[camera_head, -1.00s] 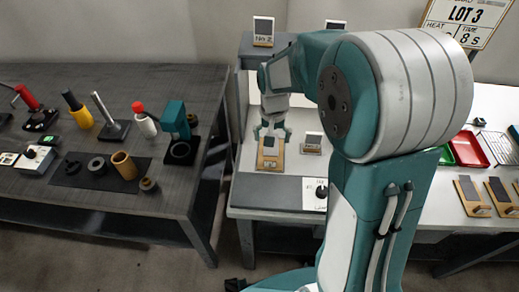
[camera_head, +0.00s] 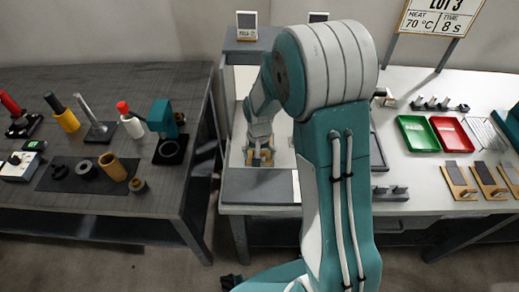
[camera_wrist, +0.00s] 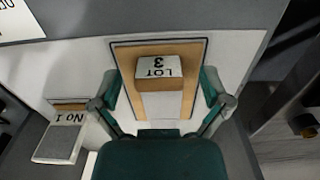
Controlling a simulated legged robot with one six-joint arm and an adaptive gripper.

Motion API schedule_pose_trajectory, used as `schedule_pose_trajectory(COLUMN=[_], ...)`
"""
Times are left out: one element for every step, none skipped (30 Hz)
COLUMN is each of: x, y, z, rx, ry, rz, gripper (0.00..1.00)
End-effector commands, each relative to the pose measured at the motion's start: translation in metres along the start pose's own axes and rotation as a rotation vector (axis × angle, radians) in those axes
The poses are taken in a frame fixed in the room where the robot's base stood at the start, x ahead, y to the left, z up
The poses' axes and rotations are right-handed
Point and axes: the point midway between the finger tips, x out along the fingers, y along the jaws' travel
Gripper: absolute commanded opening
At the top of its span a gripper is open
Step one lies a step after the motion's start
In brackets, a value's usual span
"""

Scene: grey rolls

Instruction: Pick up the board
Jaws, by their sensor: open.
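The board is a tan wooden piece (camera_wrist: 188,48) with a raised block marked "LOT 3" (camera_wrist: 160,68). In the wrist view it lies on a dark-edged pale area, between the teal fingers of my gripper (camera_wrist: 160,88). The fingers are open, one on each side of the raised block; I cannot tell whether they touch it. In the head view my gripper (camera_head: 260,157) is over the board, which is mostly hidden by it.
A block marked "No 1" (camera_wrist: 62,137) stands close beside the board. Green (camera_head: 418,133) and red (camera_head: 456,134) trays and several tan boards (camera_head: 460,180) are on the white table at right. A dark bench (camera_head: 110,210) with tools stands at left.

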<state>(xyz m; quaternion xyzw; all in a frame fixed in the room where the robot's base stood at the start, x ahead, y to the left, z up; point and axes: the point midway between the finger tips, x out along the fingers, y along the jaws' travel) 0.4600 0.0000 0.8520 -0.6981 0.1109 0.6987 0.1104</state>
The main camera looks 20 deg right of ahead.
Motion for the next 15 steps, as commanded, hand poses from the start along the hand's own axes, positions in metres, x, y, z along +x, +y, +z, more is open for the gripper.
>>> schedule_pose_trajectory(x=[-0.0001,-0.0002,-0.0003,-0.0003,-0.0003,-0.0004,-0.0004,-0.0004,-0.0004,-0.0004,-0.0003,-0.0001,0.0000,0.0001,0.0001], y=[0.0000,-0.0001,-0.0001,0.0000,0.0000,-0.0001,-0.0001,-0.0001,-0.0001,-0.0001,-0.0001,-0.0001,-0.0001,-0.0001,-0.0001], z=[0.0000,0.0000,0.0000,0.0000,0.0000,0.0000,0.0001,0.0000,0.0000,0.0000,0.0001,0.0000,0.0000,0.0000,0.0000], rx=[0.000,0.000,0.000,0.000,0.000,0.000,0.000,0.000,0.000,0.000,0.000,0.000,0.000,0.000,0.000], ry=[0.000,0.000,0.000,0.000,0.000,0.000,0.000,0.000,0.000,0.000,0.000,-0.001,-0.001,-0.001,-0.001], rz=[0.000,0.000,0.000,0.000,0.000,0.000,0.000,0.000,0.000,0.000,0.000,0.000,0.000,0.000,0.000], gripper=[0.97,0.97,0.97,0.97,0.88,0.70,0.57,0.44,0.26,0.12,0.08,0.08,0.08,0.08,0.08])
